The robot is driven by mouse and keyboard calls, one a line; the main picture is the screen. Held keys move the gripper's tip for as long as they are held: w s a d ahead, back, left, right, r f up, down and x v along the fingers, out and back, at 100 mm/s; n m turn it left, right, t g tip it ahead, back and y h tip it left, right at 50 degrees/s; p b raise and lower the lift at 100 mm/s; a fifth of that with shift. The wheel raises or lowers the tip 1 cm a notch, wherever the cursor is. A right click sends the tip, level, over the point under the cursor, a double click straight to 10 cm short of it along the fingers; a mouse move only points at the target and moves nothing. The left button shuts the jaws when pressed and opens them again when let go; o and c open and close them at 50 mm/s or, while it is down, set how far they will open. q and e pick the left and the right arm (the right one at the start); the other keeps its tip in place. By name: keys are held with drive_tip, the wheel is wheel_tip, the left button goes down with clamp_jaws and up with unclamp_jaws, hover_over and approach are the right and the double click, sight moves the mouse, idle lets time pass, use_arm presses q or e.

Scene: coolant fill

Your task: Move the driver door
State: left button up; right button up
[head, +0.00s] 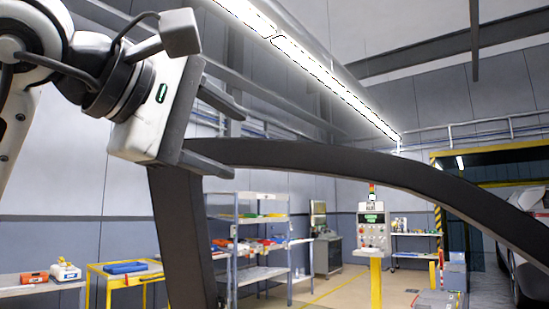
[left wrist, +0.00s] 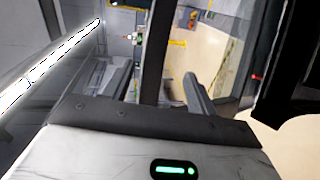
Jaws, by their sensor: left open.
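A dark curved frame, which looks like the window frame of the driver door (head: 340,157), arches across the head view from a thick post at the left down to the lower right. My left gripper (head: 238,141) is open at the upper left corner of this frame, with its lower finger overlapping the corner in the picture. In the left wrist view a dark bar of the frame (left wrist: 154,50) runs between the two open fingers. Whether they touch it cannot be told. The door's lower part and handle are out of view. My right gripper is not in view.
A shelf rack (head: 262,218) with coloured parts stands behind the frame. A yellow table (head: 115,277) is at lower left. A control panel (head: 373,230) on a yellow post stands further back. A vehicle (head: 518,200) shows at the right edge. Open floor lies between.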

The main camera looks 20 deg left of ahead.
sight(264, 159)
use_arm(q)
drive_tip(key=p+x, duration=0.2)
drive_tip(key=x, duration=0.8)
